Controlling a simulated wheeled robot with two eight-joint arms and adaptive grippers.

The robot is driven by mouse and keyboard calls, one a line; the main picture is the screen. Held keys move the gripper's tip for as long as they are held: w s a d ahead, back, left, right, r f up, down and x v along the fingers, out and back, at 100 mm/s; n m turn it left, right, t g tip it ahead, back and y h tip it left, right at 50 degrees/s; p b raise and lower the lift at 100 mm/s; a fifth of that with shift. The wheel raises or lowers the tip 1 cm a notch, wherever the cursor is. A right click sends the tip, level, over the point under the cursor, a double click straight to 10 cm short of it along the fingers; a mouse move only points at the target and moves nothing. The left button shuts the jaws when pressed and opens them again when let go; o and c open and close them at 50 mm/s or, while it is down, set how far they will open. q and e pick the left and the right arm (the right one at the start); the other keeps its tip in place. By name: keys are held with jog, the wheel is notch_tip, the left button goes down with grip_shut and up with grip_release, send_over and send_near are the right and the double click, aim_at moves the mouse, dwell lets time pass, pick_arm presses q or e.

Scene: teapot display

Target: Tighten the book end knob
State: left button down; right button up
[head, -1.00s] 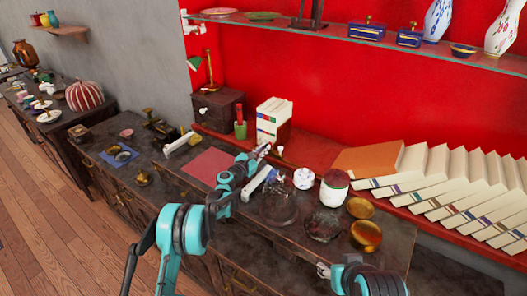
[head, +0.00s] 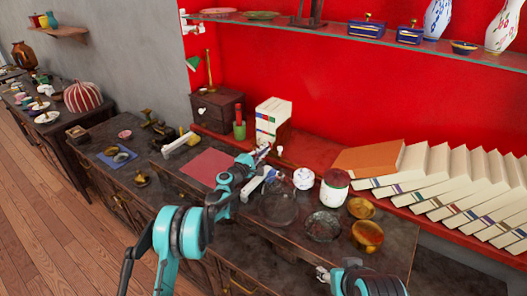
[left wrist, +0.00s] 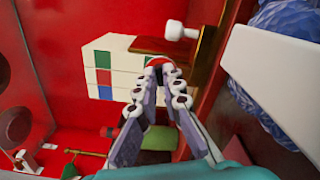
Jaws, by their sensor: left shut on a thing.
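The cream books (head: 270,117) stand upright on the back ledge beside a brown wooden book end (head: 284,134). They also show sideways in the left wrist view (left wrist: 108,62), with the book end (left wrist: 160,46) next to them. A white knob (left wrist: 175,30) sticks out from the wood there; it shows in the head view too (head: 280,150). My left gripper (head: 264,150) is beside the book end. In the left wrist view its fingertips (left wrist: 160,66) close on a small red-and-white knob, mostly hidden by them. My right gripper (head: 322,273) is low at the front; its opening is unclear.
A red mat (head: 207,166) lies left of my left arm. A white jar (head: 334,190), a small white pot (head: 303,179) and amber bowls (head: 367,235) stand to its right. Leaning books (head: 455,185) fill the right ledge. A glass shelf (head: 380,38) runs above.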

pick_arm(q)
jog(key=shift+m, duration=1.5)
jog(key=c, duration=1.7)
grip_release()
jog(key=shift+f, duration=0.1)
jog(key=v, duration=1.2)
